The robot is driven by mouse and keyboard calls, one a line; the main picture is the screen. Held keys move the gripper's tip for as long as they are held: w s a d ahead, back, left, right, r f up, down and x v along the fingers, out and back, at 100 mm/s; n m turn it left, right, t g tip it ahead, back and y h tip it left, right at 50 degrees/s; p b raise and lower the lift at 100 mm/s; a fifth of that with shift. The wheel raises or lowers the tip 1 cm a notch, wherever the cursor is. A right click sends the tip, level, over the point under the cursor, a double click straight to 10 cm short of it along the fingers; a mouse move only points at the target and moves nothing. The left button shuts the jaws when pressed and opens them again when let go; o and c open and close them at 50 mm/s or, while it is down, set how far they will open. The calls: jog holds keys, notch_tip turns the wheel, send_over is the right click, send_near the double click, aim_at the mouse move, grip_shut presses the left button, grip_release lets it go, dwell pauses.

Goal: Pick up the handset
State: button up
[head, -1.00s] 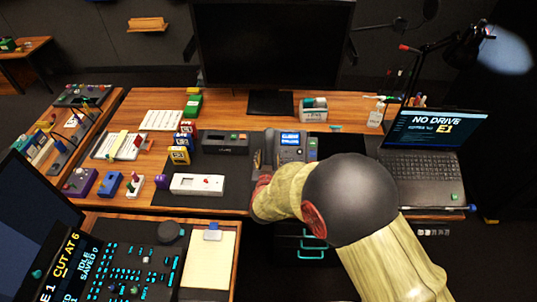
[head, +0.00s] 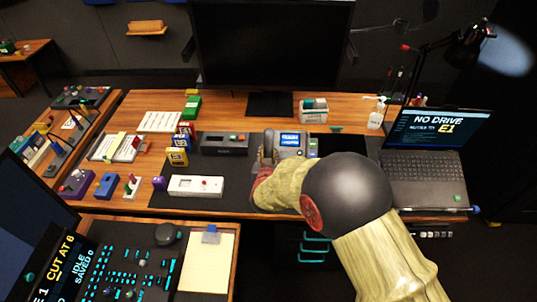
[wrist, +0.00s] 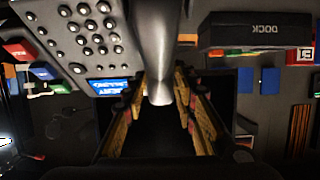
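The grey handset (head: 268,146) is at the left side of the desk phone (head: 292,141). In the wrist view the handset (wrist: 158,60) runs down from the top, and its rounded near end lies between my two fingers. The phone's keypad and blue screen (wrist: 108,86) are just left of it. My gripper (wrist: 163,85) is around the handset, one finger on each side, with the tips close to its sides. Contact on both sides cannot be made out. In the head view my arm hides most of the gripper and the handset's near part.
A dark dock box (head: 224,143) and a white device (head: 196,186) stand left of the phone. A small purple object (head: 159,183) is beside the white device. The laptop (head: 434,155) is to the right, the monitor (head: 270,45) behind. Dark mat lies bare between.

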jog(key=c, duration=0.6)
grip_shut()
